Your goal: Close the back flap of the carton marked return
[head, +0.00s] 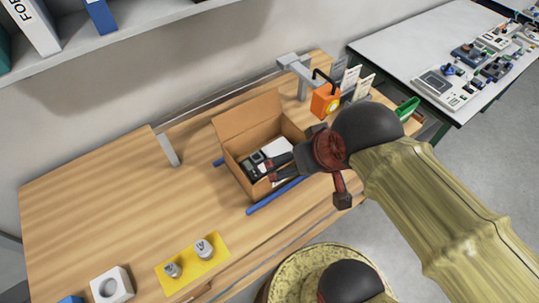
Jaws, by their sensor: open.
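An open cardboard carton (240,167) stands on the wooden table in the head view. Its back flap (246,117) stands up, tilted, on the far side. Inside lie a dark device and a white item. My gripper (270,168) is open over the carton's right part, coming in from the right. Its fingers hide part of the contents, and the carton's right side is partly behind my gripper and arm. I cannot tell whether the fingers touch anything. No marking on the carton can be read.
A blue bar (271,198) lies along the carton's near side. A yellow tray (192,264) with two metal weights lies in front. The wooden table (100,205) is clear at left.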

